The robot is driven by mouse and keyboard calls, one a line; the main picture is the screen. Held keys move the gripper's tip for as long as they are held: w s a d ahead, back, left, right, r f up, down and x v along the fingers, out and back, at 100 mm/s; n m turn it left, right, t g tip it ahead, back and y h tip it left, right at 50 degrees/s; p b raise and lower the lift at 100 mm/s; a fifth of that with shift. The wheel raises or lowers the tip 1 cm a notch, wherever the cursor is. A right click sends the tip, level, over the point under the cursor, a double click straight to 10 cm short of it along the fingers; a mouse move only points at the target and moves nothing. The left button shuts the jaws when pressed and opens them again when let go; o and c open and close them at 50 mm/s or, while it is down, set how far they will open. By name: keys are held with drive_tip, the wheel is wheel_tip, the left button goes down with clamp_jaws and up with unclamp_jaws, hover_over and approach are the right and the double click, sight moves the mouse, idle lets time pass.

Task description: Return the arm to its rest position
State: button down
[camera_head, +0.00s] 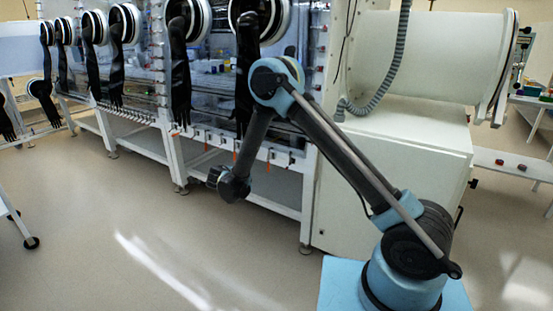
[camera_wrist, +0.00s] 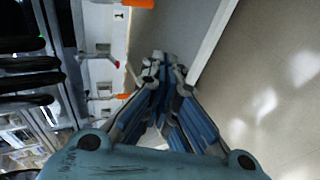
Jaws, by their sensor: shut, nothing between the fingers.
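My gripper (camera_wrist: 161,66) shows in the wrist view with its blue-grey fingers closed together at the tips and nothing between them. In the head view my arm rises from its blue base, bends at a high elbow and hangs down to the left. Its dark end is in front of the lower frame of the glovebox row, above the floor. The fingers are hard to make out there. No object is held.
The glovebox row (camera_head: 215,137) stands behind my arm, with black gloves (camera_head: 181,80) hanging from its ports. A white cylindrical chamber (camera_head: 428,55) and a grey hose (camera_head: 389,75) are to the right. A wheeled stand (camera_head: 14,222) is at left. The floor (camera_head: 130,220) in front is clear.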

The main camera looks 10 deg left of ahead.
drive_tip(key=w+d+r+m+g+h, duration=0.1)
drive_tip(key=w+d+r+m+g, duration=0.15)
drive_tip(key=d+r, duration=0.5)
drive_tip(key=w+d+r+m+g+h, duration=0.1)
drive_tip(key=w+d+r, duration=0.3)
drive_tip(key=d, duration=0.7)
drive_tip(key=s+d+r+m+g, duration=0.1)
drive_tip(key=s+d+r, duration=0.15)
drive_tip(key=d, duration=0.45)
drive_tip(key=s+d+r+m+g, duration=0.1)
drive_tip(key=d+r, duration=0.3)
drive_tip(key=d, duration=0.3)
drive_tip(key=s+d+r+m+g, duration=0.1)
drive_tip(key=s+d+r+m, duration=0.1)
drive_tip(key=d+r, duration=0.35)
drive_tip(key=s+d+m+g+y, duration=0.15)
drive_tip(key=s+d+m, duration=0.25)
drive_tip(key=s+d, duration=1.3)
drive_tip(key=s+d+f+m+g+y, duration=0.1)
drive_tip(key=s+d+f+m, duration=0.1)
drive_tip(key=s, duration=0.6)
drive_tip(key=s+d+f+m+g+y, duration=0.1)
drive_tip(key=s+d+f+m, duration=0.1)
drive_tip(key=s, duration=0.7)
wheel_tip(320, 180, down, 3)
drive_tip(key=shift+s+d+r, duration=0.1)
drive_tip(key=shift+s+d, duration=0.15)
drive_tip(key=shift+d, duration=0.6)
drive_tip(key=shift+w, duration=0.1)
